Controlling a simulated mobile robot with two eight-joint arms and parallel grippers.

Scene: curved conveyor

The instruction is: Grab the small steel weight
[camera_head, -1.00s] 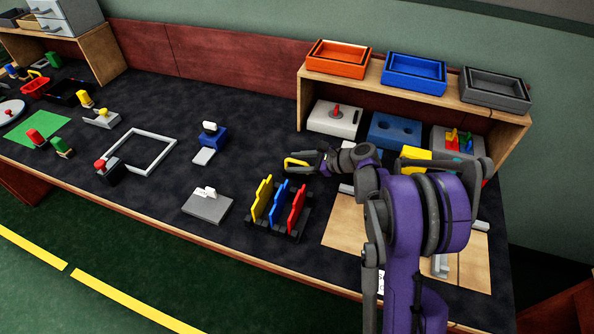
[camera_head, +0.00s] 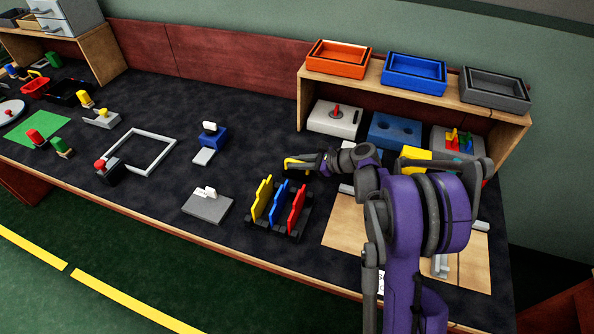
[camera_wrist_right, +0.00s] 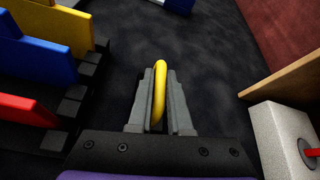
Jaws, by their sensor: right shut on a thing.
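My right gripper (camera_head: 300,163) is low over the dark table, behind the rack with upright plates. In the right wrist view its two grey fingers (camera_wrist_right: 159,78) are shut on a curved yellow piece (camera_wrist_right: 159,92), which also shows at the fingertips in the head view (camera_head: 289,161). The piece looks like a thin loop or handle; what it belongs to, if anything, is hidden. I cannot clearly pick out a small steel weight in either view. My left gripper is not in view.
The rack (camera_head: 266,232) holds yellow, blue and red plates close to the right gripper. A wooden shelf (camera_head: 302,98) with trays on top stands at right. A grey block (camera_head: 207,208) and a blue block (camera_head: 214,139) lie left. Dark table between them is clear.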

